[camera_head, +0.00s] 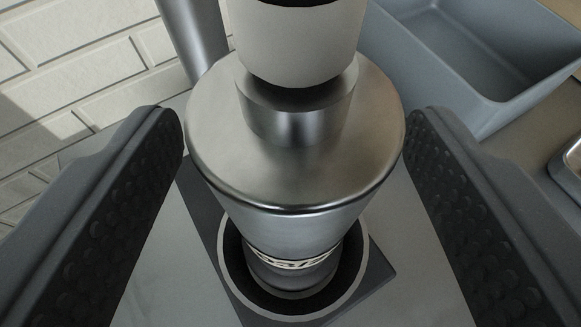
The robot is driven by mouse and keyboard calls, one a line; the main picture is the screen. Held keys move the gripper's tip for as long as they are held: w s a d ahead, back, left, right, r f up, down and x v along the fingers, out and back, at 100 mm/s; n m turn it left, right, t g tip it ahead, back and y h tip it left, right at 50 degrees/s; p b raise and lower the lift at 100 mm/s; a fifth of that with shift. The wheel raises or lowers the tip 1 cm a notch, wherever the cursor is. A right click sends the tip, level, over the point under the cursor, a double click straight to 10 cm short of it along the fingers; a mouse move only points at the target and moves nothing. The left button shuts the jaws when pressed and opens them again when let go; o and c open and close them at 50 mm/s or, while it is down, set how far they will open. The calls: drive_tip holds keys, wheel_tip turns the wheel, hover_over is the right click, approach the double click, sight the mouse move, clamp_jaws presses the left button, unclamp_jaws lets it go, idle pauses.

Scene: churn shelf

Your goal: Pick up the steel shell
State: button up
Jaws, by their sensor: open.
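The steel shell (370,110) is a shiny metal body with a wide rounded shoulder and a narrower neck, standing upright in the middle of the view. A pale cup-shaped piece (300,45) sits above its neck. Its lower end goes down into a dark round holder (228,262) on a square grey base. My gripper (295,130) is open, with one dark studded finger on each side of the shell. Gaps show between both fingers and the shell.
A grey-blue bin (480,110) stands at the upper right. A metal post (193,35) rises behind on the left, before a white brick wall (80,60). A metal-rimmed object (570,170) is cut off at the right edge.

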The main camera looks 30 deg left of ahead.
drive_tip(key=shift+w+a+f, duration=0.15)
drive_tip(key=shift+w+a, duration=0.15)
drive_tip(key=shift+w, duration=0.15)
clamp_jaws()
